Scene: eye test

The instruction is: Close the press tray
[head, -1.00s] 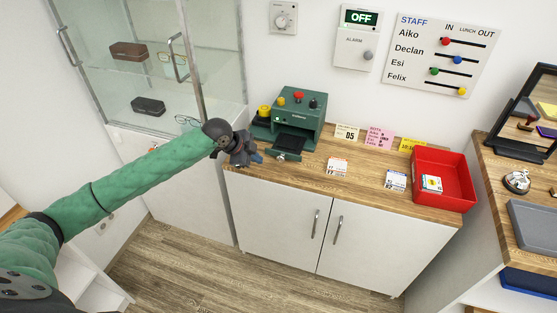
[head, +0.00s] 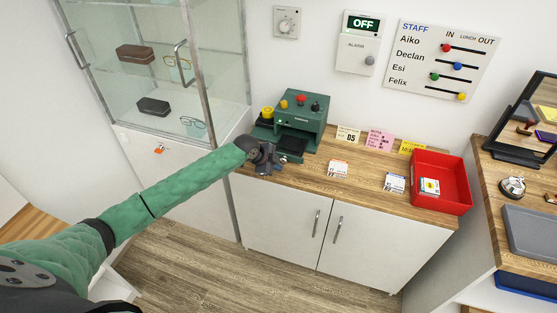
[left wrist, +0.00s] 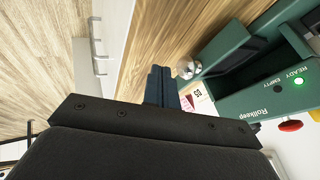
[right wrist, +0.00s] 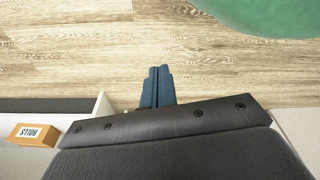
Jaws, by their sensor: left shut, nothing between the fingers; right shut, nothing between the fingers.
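The green press (head: 300,112) stands on the wooden counter, with a red knob on top and a yellow one at its left. Its tray (head: 291,147) sticks out at the front, partly hidden by my left gripper. In the left wrist view the tray's green front (left wrist: 212,54) carries a round silver knob (left wrist: 187,69). My left gripper (head: 275,163) is shut and empty, just in front of the tray; its fingers (left wrist: 160,86) show beside the knob, and I cannot tell whether they touch. My right gripper (right wrist: 157,86) is shut and empty above the floor.
A glass cabinet (head: 150,80) stands left of the counter. Small cards (head: 337,168) and a red bin (head: 441,197) lie to the right on the counter (head: 313,182). The press's green light by READY (left wrist: 299,81) is lit.

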